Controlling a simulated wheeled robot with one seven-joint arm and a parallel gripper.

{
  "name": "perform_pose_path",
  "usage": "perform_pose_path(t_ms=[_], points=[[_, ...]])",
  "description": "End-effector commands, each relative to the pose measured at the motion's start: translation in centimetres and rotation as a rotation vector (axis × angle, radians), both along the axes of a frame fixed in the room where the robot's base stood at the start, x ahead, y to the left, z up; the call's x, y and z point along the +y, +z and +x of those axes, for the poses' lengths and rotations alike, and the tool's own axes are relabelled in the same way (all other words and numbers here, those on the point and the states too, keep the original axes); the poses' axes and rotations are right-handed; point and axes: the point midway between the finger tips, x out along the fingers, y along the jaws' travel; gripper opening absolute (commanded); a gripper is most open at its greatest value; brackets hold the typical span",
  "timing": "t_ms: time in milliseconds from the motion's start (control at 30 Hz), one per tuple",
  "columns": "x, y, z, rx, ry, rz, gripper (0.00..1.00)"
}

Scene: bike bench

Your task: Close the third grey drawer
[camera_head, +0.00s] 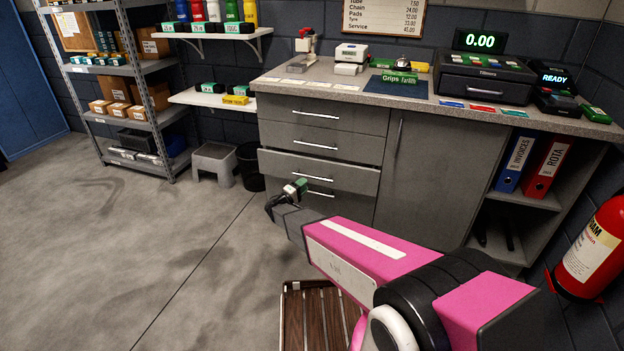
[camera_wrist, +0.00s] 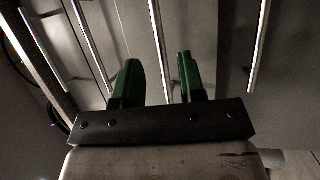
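The third grey drawer (camera_head: 345,178) is in the left column of the counter unit. Its front stands out a little past the drawers above, with a dark gap along its top edge. My gripper (camera_head: 296,188) is low in front of this drawer's lower part, near the handles, and hides part of the front. In the wrist view its two green fingers (camera_wrist: 157,82) are apart, with nothing held between them. A bar handle (camera_wrist: 157,40) shows beyond the gap between the fingers; I cannot tell whether they touch it.
The upper two drawers (camera_head: 300,133) look flush. A cabinet door (camera_head: 420,180) is to the right. A black bin (camera_head: 250,167) and grey step stool (camera_head: 214,163) stand to the left. A slatted wooden piece (camera_head: 305,320) lies low in front. The floor at left is clear.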

Motion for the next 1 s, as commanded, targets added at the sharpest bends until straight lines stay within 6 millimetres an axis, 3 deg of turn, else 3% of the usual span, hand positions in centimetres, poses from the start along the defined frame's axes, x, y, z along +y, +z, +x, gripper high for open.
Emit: perform_pose_path(t_ms=[333,800,900,1000], points=[[-3.8,1.0,3.8,0.001,0.0,-0.001,0.37],[-4.5,1.2,4.5,0.001,0.001,-0.002,0.37],[-4.5,1.2,4.5,0.001,0.001,-0.001,0.04],[-4.5,1.2,4.5,0.001,0.001,-0.001,0.0]])
